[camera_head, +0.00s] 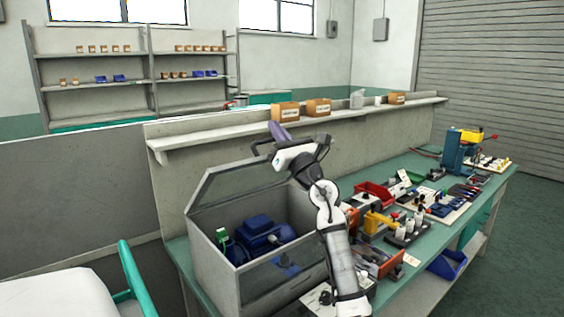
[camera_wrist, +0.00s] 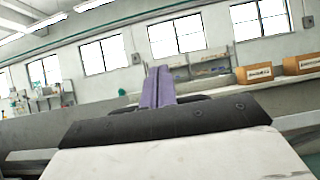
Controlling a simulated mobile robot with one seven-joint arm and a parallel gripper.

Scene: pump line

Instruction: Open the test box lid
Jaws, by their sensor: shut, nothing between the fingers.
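The test box (camera_head: 212,270) is a grey box at the near left end of the green bench. Its lid (camera_head: 237,183), grey-framed with a clear pane, stands raised and tilted up along the back side. Inside the box is a blue pump (camera_head: 258,232) with a small green part at its left. My gripper (camera_head: 278,131) is above the lid's upper right edge with its purple fingers pointing up and left. The fingers (camera_wrist: 158,88) are together and empty in the wrist view. Whether my wrist touches the lid edge I cannot tell.
My arm passes by the box's right side. Right of it the bench (camera_head: 490,190) holds a red bin (camera_head: 374,195), a yellow-handled tool (camera_head: 378,222) and many small parts. A shelf ledge (camera_head: 230,126) with cardboard boxes (camera_head: 318,107) runs behind. Air above the box's left is free.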

